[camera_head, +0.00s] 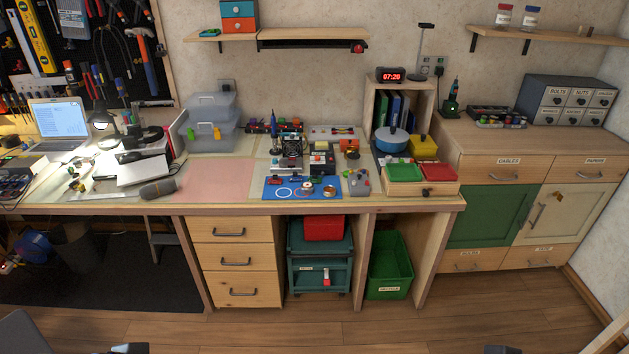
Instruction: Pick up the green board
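No loose green board can be made out for certain. Several green things show: a flat green tray (404,173) at the right end of the workbench, a green cabinet door (492,217) at the right, and a green bin (390,266) under the bench. Small parts on the bench are too small to tell apart. My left gripper (130,348) shows only as a dark tip at the bottom edge, and my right gripper (502,349) likewise. Both are low in front of the furniture, far from the bench top. Their fingers are mostly cut off by the frame.
The workbench (330,208) is crowded: a blue mat (273,194), a blue pot (390,139), a yellow box (423,147), a laptop (59,119) and clear bins (212,108). A pink mat (220,180) is mostly bare. The wooden floor (350,330) in front is clear.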

